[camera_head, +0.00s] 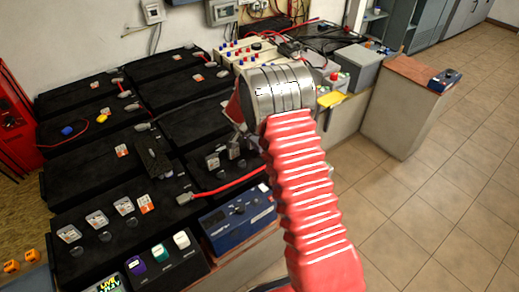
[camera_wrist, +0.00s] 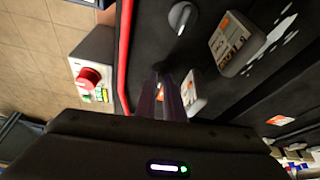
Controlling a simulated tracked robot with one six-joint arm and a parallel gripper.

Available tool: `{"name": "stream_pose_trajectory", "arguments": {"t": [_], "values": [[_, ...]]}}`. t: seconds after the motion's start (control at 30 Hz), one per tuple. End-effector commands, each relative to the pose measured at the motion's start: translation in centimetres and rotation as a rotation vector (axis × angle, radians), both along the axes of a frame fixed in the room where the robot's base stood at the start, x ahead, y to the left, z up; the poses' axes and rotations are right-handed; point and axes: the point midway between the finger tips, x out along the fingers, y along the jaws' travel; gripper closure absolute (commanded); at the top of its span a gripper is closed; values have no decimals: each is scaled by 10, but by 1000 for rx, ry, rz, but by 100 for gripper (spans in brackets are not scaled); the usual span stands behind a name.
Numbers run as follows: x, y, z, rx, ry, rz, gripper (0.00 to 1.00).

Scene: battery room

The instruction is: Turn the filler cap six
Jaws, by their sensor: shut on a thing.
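In the wrist view my gripper (camera_wrist: 168,82) points down at the black battery top. Its two narrow fingers are closed together on a small filler cap, mostly hidden between them. A pale label tag (camera_wrist: 192,93) stands right beside the fingers, partly covered. Another grey filler cap (camera_wrist: 182,18) and a grey tag with an orange and white label (camera_wrist: 233,42) stand clear of the gripper. I cannot read the number of the held cap. In the head view my arm hides most of the gripper; tags (camera_head: 212,160) on the same battery show left of it.
A red cable (camera_wrist: 124,50) runs along the battery edge. A grey box with a red button (camera_wrist: 88,76) stands beyond it. In the head view a blue meter (camera_head: 238,222) sits in front, and more black batteries (camera_head: 80,170) fill the left. Tiled floor lies open at right.

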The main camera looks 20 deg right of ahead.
Motion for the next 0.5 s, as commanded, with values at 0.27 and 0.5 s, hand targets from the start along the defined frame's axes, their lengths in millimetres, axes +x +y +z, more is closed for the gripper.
{"name": "stream_pose_trajectory", "arguments": {"t": [0.27, 0.5], "values": [[3, 2, 0, 2, -2, -129, 100], [2, 2, 0, 2, 0, -162, 100]]}}
